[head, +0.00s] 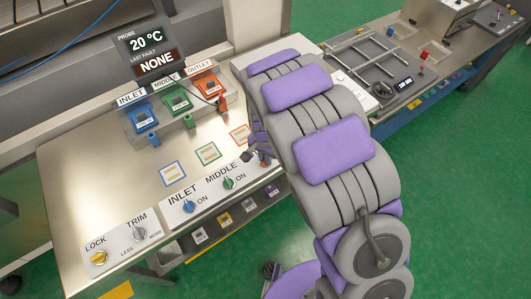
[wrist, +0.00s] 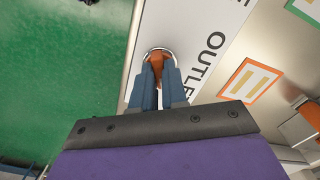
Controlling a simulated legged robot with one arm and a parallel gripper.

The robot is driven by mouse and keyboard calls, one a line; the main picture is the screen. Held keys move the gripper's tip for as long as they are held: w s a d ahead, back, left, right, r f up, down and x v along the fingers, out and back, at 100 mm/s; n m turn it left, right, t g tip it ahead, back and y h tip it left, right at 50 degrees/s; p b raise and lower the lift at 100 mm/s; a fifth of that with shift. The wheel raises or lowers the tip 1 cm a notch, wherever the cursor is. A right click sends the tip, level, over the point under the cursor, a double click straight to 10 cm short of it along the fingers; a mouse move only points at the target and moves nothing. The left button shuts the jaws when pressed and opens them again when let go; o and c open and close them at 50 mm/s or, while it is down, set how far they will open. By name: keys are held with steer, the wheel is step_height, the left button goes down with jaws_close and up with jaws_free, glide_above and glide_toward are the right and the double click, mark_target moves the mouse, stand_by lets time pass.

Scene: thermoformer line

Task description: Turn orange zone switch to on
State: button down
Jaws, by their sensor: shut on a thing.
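The orange zone switch (wrist: 156,56) is a small orange knob in a round mount on a white panel labelled OUTLET (wrist: 207,55) in the wrist view. My gripper (wrist: 158,76) has its two blue-grey fingers shut on the knob, one on each side. In the head view my gripper (head: 261,153) is at the right end of the switch row, and my arm hides most of the OUTLET label. The ON mark for this switch is hidden, so I cannot tell its setting.
The blue INLET switch (head: 188,206) and green MIDDLE switch (head: 228,183) stand left of my gripper. A yellow LOCK knob (head: 99,257) and TRIM knob (head: 138,234) are at the front left. A display (head: 148,48) reads 20 °C and NONE. Green floor lies beyond the panel edge.

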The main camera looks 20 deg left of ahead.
steer(key=m+p, duration=0.2)
steer(key=m, duration=0.3)
steer(key=shift+r+m, duration=0.1)
steer(key=shift+m, duration=0.2)
stand_by(0.4)
steer(key=c, duration=1.3)
jaws_free()
steer(key=shift+s+a, duration=0.1)
steer(key=shift+a, duration=0.05)
steer(key=shift+o, duration=0.7)
steer(key=shift+a, duration=0.1)
steer(key=shift+d+r, duration=0.15)
steer(key=shift+d, duration=0.05)
step_height(320, 180, up, 17)
steer(key=shift+a+p, duration=0.25)
steer(key=shift+p, duration=0.05)
